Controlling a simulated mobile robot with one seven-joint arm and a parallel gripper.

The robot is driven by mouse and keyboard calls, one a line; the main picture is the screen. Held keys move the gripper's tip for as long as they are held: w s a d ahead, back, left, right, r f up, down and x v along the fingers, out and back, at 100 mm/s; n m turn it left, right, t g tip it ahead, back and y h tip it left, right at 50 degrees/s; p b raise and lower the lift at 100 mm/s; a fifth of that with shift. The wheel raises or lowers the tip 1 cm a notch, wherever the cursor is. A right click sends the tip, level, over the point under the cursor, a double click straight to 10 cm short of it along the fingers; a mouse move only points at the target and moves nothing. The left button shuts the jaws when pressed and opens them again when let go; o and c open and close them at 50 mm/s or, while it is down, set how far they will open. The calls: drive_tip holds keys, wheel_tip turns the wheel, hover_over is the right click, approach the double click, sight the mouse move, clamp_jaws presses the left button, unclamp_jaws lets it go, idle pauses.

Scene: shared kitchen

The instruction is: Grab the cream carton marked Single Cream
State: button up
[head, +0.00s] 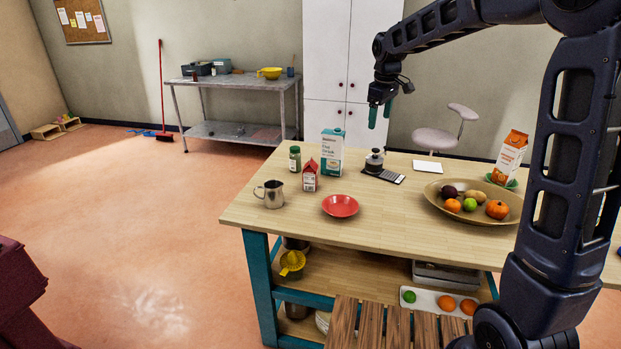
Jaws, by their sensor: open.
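A small red-and-white gable-top carton (309,179) stands upright on the wooden table, probably the cream carton; its print is too small to read. Just behind it stands a taller teal-and-white carton (331,158), its lettering also not clear. An orange-and-white carton (509,160) stands at the table's right, behind the fruit bowl. My gripper (380,115) is open and empty, with teal fingers pointing down. It hangs above the table's far side, to the right of the small carton and higher, touching nothing.
Near the small carton are a green jar (295,158), a steel jug (270,194), a red plate (340,206) and a dark-topped pot (374,161) by a black grater-like strip. A wide fruit bowl (440,208) fills the right. The table's front middle is clear.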

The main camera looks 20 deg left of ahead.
drive_tip(key=w+a+f+n+g, duration=0.1)
drive_tip(key=w+a+f+n, duration=0.15)
drive_tip(key=a, duration=0.35)
drive_tip(key=w+a+f+n, duration=0.1)
drive_tip(key=a+f, duration=0.3)
drive_tip(key=a, duration=0.3)
drive_tip(key=n, duration=0.2)
approach(310, 164)
drive_tip(key=shift+w+a+f+g, duration=0.1)
drive_tip(key=shift+w+f+g, duration=0.05)
drive_tip(key=shift+w, duration=0.35)
drive_tip(key=shift+w+a+f+g, duration=0.1)
drive_tip(key=shift+w+f+g, duration=0.05)
drive_tip(key=shift+w, duration=0.3)
drive_tip(key=shift+n, duration=0.25)
wheel_tip(310, 164, down, 6)
drive_tip(key=shift+r, duration=0.1)
drive_tip(key=shift+w+a+f, duration=0.1)
drive_tip(key=shift+w+f, duration=0.1)
drive_tip(key=shift+f, duration=1.05)
drive_tip(key=shift+w+a+f, duration=0.1)
drive_tip(key=shift+w+f, duration=0.05)
drive_tip(key=shift+f, duration=1.1)
drive_tip(key=c, duration=1.6)
drive_tip(key=shift+r, duration=0.15)
drive_tip(key=shift+c, duration=0.2)
